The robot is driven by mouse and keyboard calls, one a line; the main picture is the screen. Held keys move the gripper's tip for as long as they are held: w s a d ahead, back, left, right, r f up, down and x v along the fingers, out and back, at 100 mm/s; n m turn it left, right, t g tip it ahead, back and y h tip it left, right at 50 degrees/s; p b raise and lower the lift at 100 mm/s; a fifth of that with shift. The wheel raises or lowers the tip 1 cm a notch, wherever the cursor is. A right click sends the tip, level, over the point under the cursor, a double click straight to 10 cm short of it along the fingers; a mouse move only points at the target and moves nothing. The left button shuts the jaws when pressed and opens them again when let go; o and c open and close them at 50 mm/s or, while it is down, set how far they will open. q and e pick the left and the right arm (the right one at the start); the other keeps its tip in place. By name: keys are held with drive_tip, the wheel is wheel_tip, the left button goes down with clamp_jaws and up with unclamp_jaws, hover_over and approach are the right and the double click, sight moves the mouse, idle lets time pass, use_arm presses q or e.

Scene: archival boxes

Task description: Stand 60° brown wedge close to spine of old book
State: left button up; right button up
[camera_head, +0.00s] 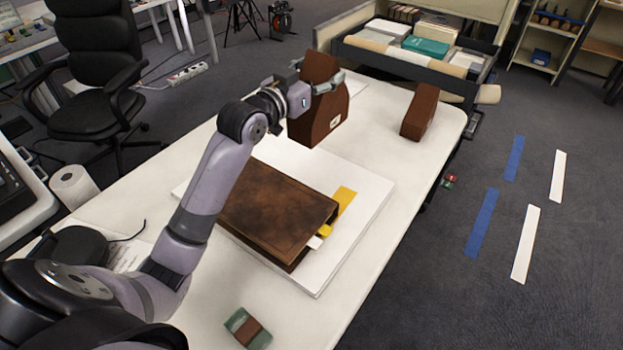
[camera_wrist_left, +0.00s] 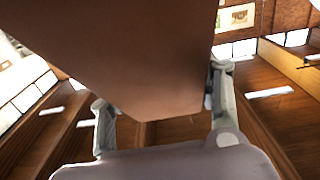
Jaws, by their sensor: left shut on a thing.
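My left gripper (camera_head: 316,84) is shut on a large brown wedge (camera_head: 318,120) with a small white label, at the far side of the table. The wedge is upright; I cannot tell if its base touches the table. In the left wrist view the wedge (camera_wrist_left: 140,55) fills the upper middle, between the two fingers of the gripper (camera_wrist_left: 163,110). The old book (camera_head: 275,208), brown leather, lies closed on a white board (camera_head: 365,205), nearer than the wedge and apart from it. I cannot tell which edge is its spine. My right gripper is not in view.
A slimmer brown wedge (camera_head: 420,112) stands near the table's far right corner. Yellow and white strips stick out of the book. A cart with boxes (camera_head: 428,55) stands beyond the table (camera_head: 385,150).

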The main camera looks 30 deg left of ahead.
sight(307, 56)
use_arm(q)
drive_tip(key=a+r, duration=0.1)
drive_tip(key=w+a+r, duration=0.1)
drive_tip(key=r, duration=0.1)
drive_tip(key=shift+w+a+r+b, duration=0.15)
drive_tip(key=shift+w+a+b, duration=0.05)
drive_tip(key=shift+a+b, duration=0.2)
wheel_tip(307, 56, down, 14)
drive_tip(key=shift+f+b, duration=0.25)
drive_tip(key=shift+b, duration=0.15)
wheel_tip(307, 56, down, 5)
drive_tip(key=shift+b, duration=0.35)
